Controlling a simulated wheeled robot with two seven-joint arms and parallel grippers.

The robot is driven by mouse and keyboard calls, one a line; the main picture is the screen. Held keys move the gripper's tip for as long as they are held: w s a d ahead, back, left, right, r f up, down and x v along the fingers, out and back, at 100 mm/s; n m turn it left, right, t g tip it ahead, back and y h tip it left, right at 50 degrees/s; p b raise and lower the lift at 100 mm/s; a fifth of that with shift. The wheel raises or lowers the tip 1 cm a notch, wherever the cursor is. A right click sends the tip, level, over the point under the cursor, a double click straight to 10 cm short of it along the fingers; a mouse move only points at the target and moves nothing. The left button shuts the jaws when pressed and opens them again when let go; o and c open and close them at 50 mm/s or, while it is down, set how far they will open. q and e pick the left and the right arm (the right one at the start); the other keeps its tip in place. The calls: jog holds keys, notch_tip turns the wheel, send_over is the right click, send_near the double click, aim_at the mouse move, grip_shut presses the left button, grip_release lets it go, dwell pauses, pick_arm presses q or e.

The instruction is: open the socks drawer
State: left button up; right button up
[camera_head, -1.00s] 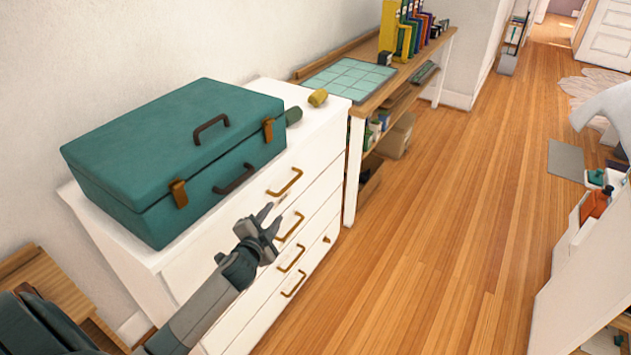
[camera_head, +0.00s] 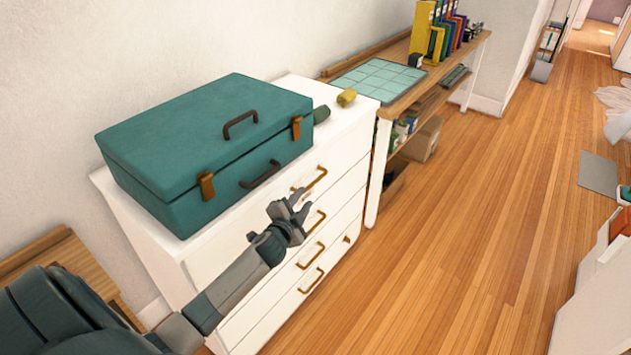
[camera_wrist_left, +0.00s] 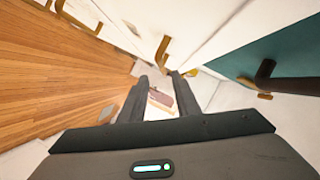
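The white chest of drawers (camera_head: 347,205) stands against the wall with its drawers shut. Its brown bar handles include the top one (camera_head: 311,181), one below it (camera_head: 315,220) and lower ones (camera_head: 311,256). No label shows which drawer is for socks. My left gripper (camera_head: 288,204) is open and empty in front of the upper drawers, just left of and below the top handle in the head view. In the left wrist view its fingers (camera_wrist_left: 160,82) are apart, with a brown handle (camera_wrist_left: 163,50) beyond their tips, apparently not touched. My right gripper is out of view.
The wooden floor (camera_head: 470,220) right of the chest is clear.

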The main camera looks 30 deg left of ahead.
aim_at(314, 184)
pick_arm(q)
jog(key=x, duration=1.2)
jog(key=shift+w+a+f, duration=0.1)
jog(key=shift+w, duration=0.3)
grip_shut()
